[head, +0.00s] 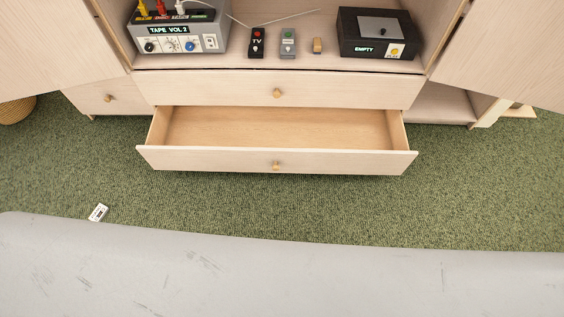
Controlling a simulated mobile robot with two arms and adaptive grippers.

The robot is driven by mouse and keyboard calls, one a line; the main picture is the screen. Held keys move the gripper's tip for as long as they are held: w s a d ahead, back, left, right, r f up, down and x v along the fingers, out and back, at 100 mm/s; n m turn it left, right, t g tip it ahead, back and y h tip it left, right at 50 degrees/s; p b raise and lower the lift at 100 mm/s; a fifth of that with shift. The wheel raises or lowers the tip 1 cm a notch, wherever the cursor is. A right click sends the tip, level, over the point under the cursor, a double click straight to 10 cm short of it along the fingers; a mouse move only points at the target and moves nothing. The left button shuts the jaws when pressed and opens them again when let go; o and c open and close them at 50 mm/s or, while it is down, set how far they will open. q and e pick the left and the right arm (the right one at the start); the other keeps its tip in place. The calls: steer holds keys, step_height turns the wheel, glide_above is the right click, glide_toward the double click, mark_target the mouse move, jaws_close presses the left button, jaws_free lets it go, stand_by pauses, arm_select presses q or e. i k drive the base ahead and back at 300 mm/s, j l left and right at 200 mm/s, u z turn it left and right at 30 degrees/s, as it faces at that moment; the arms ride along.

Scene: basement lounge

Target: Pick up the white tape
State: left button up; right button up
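A small white rectangular item with dark markings, which looks like the white tape (98,212), lies on the green carpet at the lower left. It lies slightly tilted in the picture, close to the grey edge that fills the bottom of the view. Neither of my grippers shows in the head view, so nothing is seen near the tape or holding it.
An open, empty drawer (275,159) juts out from the cabinet. Its shelf holds a grey "TAPE VOL 2" device (209,43), a black "EMPTY" box (350,48) and small remotes. Cabinet doors stand open on both sides. The carpet (480,190) is mostly clear.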

mark_target(98, 214)
steer(key=u, duration=2.2)
steer(key=z, duration=0.4)
steer(key=i+j+z, duration=0.35)
steer(key=j+z, duration=0.2)
steer(key=i+j+z, duration=0.1)
steer(key=j+z, duration=0.15)
steer(key=j, duration=0.2)
